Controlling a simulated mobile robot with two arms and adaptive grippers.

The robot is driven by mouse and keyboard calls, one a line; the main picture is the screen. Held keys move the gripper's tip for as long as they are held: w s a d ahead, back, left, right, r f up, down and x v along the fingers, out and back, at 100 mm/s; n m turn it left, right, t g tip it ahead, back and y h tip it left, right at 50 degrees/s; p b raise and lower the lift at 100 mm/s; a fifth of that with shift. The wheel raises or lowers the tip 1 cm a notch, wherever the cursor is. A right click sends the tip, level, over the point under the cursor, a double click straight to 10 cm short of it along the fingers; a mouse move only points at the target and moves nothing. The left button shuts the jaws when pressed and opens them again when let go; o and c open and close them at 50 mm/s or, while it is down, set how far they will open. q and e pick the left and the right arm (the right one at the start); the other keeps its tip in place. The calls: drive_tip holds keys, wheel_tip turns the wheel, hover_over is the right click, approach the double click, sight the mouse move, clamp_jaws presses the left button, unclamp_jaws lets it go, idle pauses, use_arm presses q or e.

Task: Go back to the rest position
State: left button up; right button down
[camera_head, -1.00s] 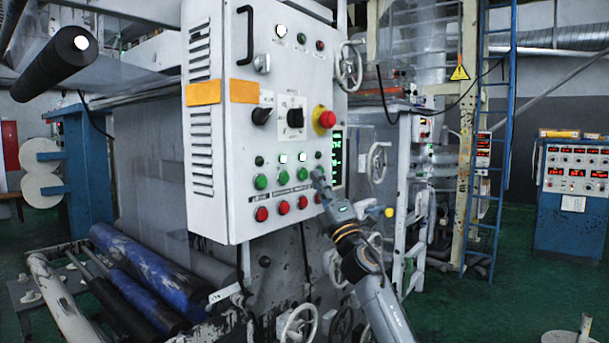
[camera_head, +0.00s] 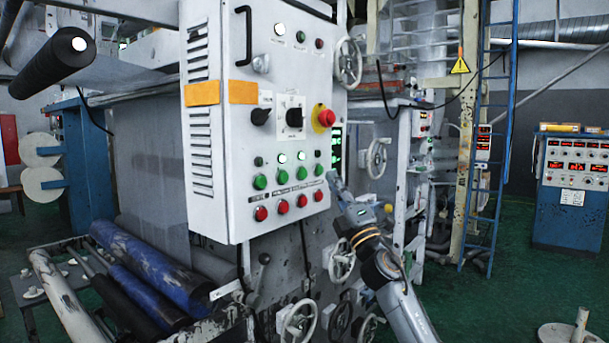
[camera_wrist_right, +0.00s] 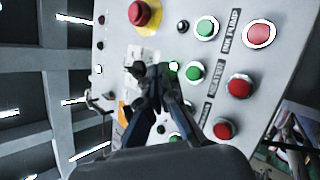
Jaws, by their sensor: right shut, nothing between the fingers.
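My right gripper (camera_head: 333,178) is at the lower right edge of the white control box, to the right of the button rows. It also shows in the right wrist view (camera_wrist_right: 160,76), with its fingers together and nothing between them. The control box (camera_head: 240,150) carries a row of green buttons (camera_head: 281,179), a row of red buttons (camera_head: 281,207) and a red emergency knob (camera_head: 326,118) on yellow. In the right wrist view the panel face (camera_wrist_right: 115,60) lies beyond the fingertips, apparently with a gap. My left gripper is not in view.
Handwheels (camera_head: 348,63) stick out right of the box and below it. Blue rollers (camera_head: 150,272) lie at the lower left. A blue ladder (camera_head: 510,100) and a blue console (camera_head: 569,225) stand at the right. Green floor (camera_head: 490,305) is open at the lower right.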

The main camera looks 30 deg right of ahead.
idle(0.4)
drive_tip(key=w+f+m+g+h, duration=0.1)
drive_tip(key=w+f+m+g, duration=0.25)
drive_tip(key=f, duration=1.45)
drive_tip(key=w+f+m+g+h, duration=0.15)
drive_tip(key=f+m+g, duration=0.25)
drive_tip(key=f, duration=1.4)
drive_tip(key=s+a+f+m+g, duration=0.1)
drive_tip(key=s+f+g, duration=0.1)
drive_tip(key=f, duration=0.7)
drive_tip(key=s+a+f+m+g, duration=0.1)
drive_tip(key=s+a+f, duration=0.1)
drive_tip(key=f, duration=0.8)
drive_tip(key=s+a+f+m+g+y+b, duration=0.15)
drive_tip(key=s+a+f+g, duration=0.25)
drive_tip(key=s+f, duration=1.15)
drive_tip(key=s+a+f+m+g, duration=0.35)
drive_tip(key=s+f, duration=0.85)
drive_tip(key=f, duration=0.6)
drive_tip(key=s+a+f+m+g, duration=0.1)
drive_tip(key=s+a+f+g, duration=0.2)
drive_tip(key=s, duration=1.3)
drive_tip(key=s+a+f+m+g+y, duration=0.1)
drive_tip(key=s+a+f+g, duration=0.3)
drive_tip(key=s, duration=1.3)
wheel_tip(320, 180, down, 4)
drive_tip(key=shift+a+r+m, duration=0.1)
drive_tip(key=shift+a+m, duration=0.55)
drive_tip(key=shift+a, duration=0.5)
